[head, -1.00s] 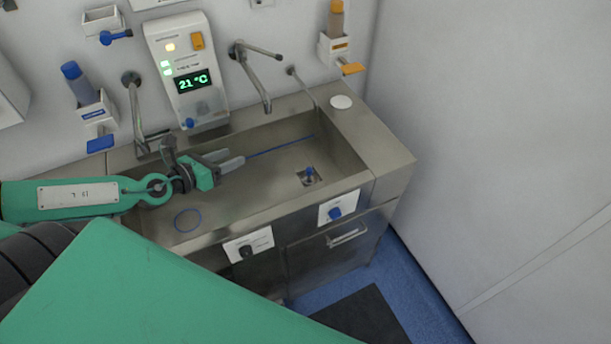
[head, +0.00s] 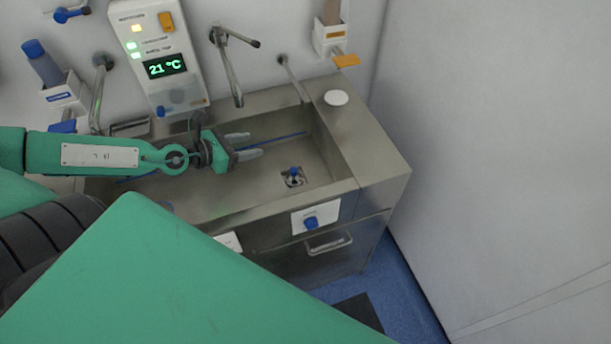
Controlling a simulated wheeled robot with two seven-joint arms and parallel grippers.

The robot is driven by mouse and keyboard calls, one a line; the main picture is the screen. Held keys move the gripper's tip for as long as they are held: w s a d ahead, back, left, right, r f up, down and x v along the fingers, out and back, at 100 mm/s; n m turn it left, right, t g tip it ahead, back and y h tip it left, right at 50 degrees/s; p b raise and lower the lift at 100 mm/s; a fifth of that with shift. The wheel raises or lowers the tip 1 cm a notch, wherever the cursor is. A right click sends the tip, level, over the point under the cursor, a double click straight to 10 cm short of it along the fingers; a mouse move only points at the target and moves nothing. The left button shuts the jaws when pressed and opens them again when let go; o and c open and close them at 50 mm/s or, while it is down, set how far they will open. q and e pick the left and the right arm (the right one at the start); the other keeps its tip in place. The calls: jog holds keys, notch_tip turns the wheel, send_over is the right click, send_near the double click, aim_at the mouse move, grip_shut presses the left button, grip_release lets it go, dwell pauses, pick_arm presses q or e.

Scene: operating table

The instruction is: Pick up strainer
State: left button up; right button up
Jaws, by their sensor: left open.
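The strainer (head: 293,172) has a small blue knob and sits in the square drain on the sink floor, right of the basin's middle. My left gripper (head: 256,145) is over the basin, up and left of the strainer in the picture. Its two grey fingers are apart, point right and have nothing between them. The fingers are clear of the strainer. How high they are above the sink floor is hard to tell. My right gripper is not in view.
The steel sink (head: 385,170) has raised walls around the basin. A faucet (head: 230,65) hangs over the back edge near my left gripper. A white round disc (head: 336,97) lies on the right counter. A control panel (head: 165,60) is on the wall behind.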

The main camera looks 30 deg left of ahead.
pick_arm(q)
jog(key=f+b, duration=1.5)
jog(key=f, duration=0.1)
jog(key=shift+w+d+f+b, duration=0.15)
jog(key=shift+w+d+b, duration=0.05)
jog(key=shift+b, duration=0.2)
jog(key=shift+w+f, duration=0.1)
jog(key=shift+f, duration=0.05)
jog(key=shift+w, duration=0.15)
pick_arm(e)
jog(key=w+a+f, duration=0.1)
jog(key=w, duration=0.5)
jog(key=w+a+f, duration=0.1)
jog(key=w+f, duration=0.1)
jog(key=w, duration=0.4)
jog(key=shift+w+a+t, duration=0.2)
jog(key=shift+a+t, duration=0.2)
